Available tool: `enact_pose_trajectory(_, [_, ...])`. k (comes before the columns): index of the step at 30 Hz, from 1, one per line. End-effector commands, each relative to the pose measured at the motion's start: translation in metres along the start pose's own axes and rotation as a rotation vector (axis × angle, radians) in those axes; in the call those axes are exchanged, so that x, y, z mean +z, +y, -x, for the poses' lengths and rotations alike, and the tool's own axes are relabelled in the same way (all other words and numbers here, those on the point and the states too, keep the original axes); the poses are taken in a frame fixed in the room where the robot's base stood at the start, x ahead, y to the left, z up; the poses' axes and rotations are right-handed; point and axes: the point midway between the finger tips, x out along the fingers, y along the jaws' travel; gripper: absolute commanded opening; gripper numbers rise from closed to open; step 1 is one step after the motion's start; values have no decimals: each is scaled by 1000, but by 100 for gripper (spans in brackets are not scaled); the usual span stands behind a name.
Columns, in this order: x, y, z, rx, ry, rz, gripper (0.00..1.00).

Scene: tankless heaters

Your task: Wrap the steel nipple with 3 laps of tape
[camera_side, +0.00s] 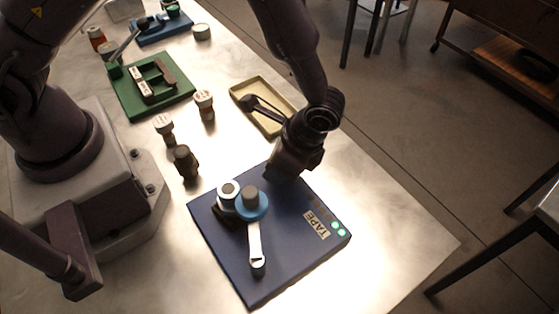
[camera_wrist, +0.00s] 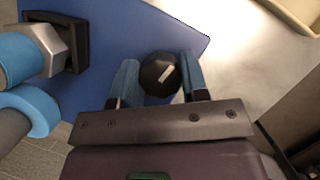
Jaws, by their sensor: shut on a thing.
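My gripper (camera_side: 283,175) is low at the far edge of the blue board (camera_side: 290,258). In the wrist view its two blue fingers (camera_wrist: 158,80) are on either side of a black faceted knob (camera_wrist: 158,72) with a white mark, and are shut on it. The side view hides the knob behind my gripper. The steel nipple (camera_wrist: 52,48), with a hex end and a blue band, sits in a black clamp (camera_wrist: 72,42). Its pale end (camera_side: 229,189) shows in the side view. The blue tape roll (camera_side: 262,207) with a grey core is beside it, also in the wrist view (camera_wrist: 38,108).
A pale arm (camera_side: 254,243) with a dark end lies toward the board's near edge. A TAPE label (camera_side: 316,226) is beside a row of lights, two lit green (camera_side: 338,228). A cream tray (camera_side: 266,119) holds a dark tool. Small fittings (camera_side: 186,162) and a green tray (camera_side: 128,98) stand left.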

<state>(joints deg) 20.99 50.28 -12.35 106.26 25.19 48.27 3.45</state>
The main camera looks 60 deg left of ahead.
Motion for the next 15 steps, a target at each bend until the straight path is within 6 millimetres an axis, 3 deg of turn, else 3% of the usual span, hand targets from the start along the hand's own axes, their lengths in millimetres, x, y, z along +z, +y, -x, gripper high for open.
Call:
enact_pose_trajectory(1, [0, 0, 1, -1, 2, 1, 17])
enact_pose_trajectory(2, [0, 0, 1, -1, 2, 1, 46])
enact_pose_trajectory(5, [0, 0, 1, -1, 2, 2, 67])
enact_pose_trajectory(15, [0, 0, 5, -1, 2, 2, 67])
